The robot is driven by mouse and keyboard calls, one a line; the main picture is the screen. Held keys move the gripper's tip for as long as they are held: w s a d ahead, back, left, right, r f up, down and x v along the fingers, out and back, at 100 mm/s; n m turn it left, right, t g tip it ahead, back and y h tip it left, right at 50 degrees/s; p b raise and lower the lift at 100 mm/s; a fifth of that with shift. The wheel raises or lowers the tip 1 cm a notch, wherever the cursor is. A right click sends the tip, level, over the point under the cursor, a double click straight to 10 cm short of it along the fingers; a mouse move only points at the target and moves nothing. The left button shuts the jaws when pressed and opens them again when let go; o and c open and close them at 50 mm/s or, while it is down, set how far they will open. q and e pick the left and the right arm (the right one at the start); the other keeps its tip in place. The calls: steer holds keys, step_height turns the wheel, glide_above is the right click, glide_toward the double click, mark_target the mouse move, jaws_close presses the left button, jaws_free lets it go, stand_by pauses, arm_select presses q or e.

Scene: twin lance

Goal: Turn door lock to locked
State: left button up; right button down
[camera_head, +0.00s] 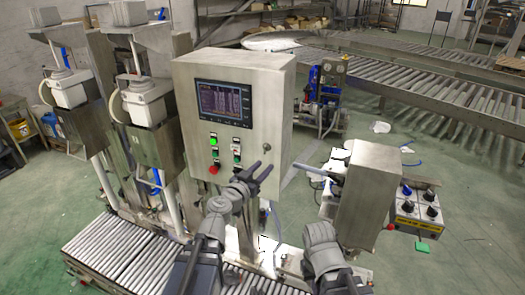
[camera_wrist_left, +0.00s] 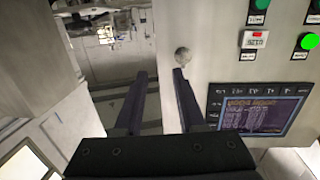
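The door lock is a small round grey knob (camera_head: 266,147) on the right side of the grey control cabinet's front (camera_head: 225,72). In the left wrist view the knob (camera_wrist_left: 182,54) shows just beyond the tip of the right-hand finger. My left gripper (camera_head: 262,168) is just below the lock in the head view. Its two dark fingers (camera_wrist_left: 160,73) are apart, with nothing between them. I cannot tell whether a finger touches the cabinet. The lock's turn position is too small to read.
The cabinet front carries a screen (camera_head: 220,102), a lit green button (camera_head: 213,141) and a red knob (camera_head: 214,169). A metal box (camera_head: 362,195) stands to the right of the cabinet. Rollers (camera_head: 125,248) run along the front left.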

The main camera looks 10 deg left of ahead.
mark_target(265, 148)
arm_select(q)
steer(key=w, duration=0.2)
steer(key=w+a+r+y, duration=0.1)
steer(key=w, duration=0.2)
steer(key=w+n+t+y, duration=0.1)
steer(key=w, duration=0.2)
steer(key=shift+w+a+r, duration=0.15)
steer(key=shift+c, duration=0.4)
jaws_close()
stand_by(0.4)
